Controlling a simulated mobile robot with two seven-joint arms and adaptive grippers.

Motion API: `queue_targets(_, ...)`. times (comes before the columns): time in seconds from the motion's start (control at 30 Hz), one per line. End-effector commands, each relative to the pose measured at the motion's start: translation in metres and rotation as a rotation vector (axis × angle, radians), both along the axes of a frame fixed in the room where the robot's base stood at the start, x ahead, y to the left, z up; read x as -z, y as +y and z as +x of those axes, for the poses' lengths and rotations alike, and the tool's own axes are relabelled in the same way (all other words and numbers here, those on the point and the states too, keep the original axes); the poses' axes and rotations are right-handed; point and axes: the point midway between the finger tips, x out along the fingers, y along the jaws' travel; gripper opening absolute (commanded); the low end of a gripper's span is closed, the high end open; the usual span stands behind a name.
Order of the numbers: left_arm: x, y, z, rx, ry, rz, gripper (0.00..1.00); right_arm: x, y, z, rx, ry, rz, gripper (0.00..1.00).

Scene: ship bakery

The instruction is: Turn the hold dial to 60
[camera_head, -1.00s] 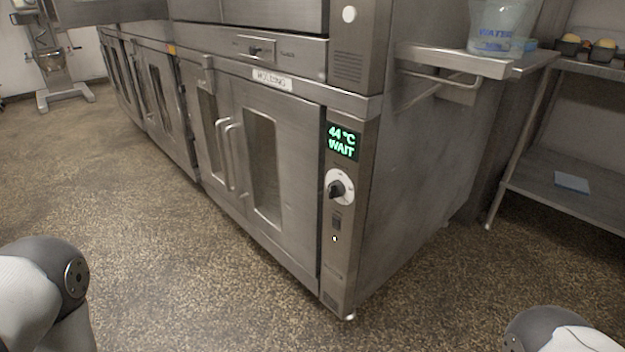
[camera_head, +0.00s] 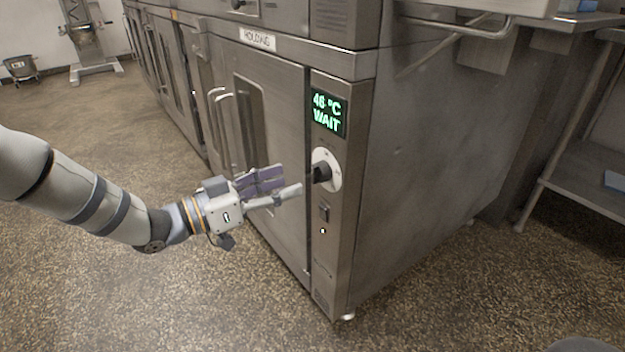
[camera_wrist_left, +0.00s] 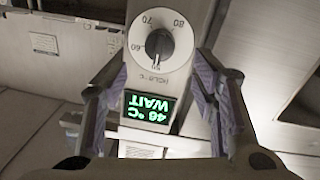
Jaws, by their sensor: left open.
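The hold dial (camera_head: 327,170) is a black knob on a round white plate, on the narrow front panel of the holding cabinet. In the left wrist view the dial (camera_wrist_left: 158,46) shows 60, 70 and 80 marks; the knob's narrow end points toward the picture's bottom, at a mark too small to read surely. My left gripper (camera_head: 283,180) is open in front of the dial, its fingertips close to the knob. In the left wrist view its fingers (camera_wrist_left: 158,85) stand apart on either side, with nothing between them. Contact cannot be told. My right gripper is out of view.
A green display (camera_head: 326,112) above the dial reads 46 °C WAIT. A small switch (camera_head: 323,213) sits below the dial. Cabinet door handles (camera_head: 220,140) stand out left of my gripper. A steel shelf (camera_head: 590,185) stands at right. The floor in front is clear.

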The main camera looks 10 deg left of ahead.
Motion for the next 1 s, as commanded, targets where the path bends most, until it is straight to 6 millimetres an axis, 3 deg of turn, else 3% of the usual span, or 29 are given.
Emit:
queue_targets(0.1,0.005,-0.022,0.018,0.002,0.003,0.001,0.53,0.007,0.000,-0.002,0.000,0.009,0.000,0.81)
queue_targets(0.3,0.003,-0.044,0.037,0.000,0.002,0.001,0.53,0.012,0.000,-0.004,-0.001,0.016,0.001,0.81)
queue_targets(0.6,0.001,-0.047,0.040,-0.001,0.004,0.001,0.53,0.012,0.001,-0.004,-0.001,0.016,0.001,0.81)
queue_targets(0.83,0.002,-0.047,0.040,-0.001,0.004,0.001,0.05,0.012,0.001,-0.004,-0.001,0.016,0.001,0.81)
queue_targets(1.0,0.002,-0.047,0.040,-0.001,0.001,0.003,0.05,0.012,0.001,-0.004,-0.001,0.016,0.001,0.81)
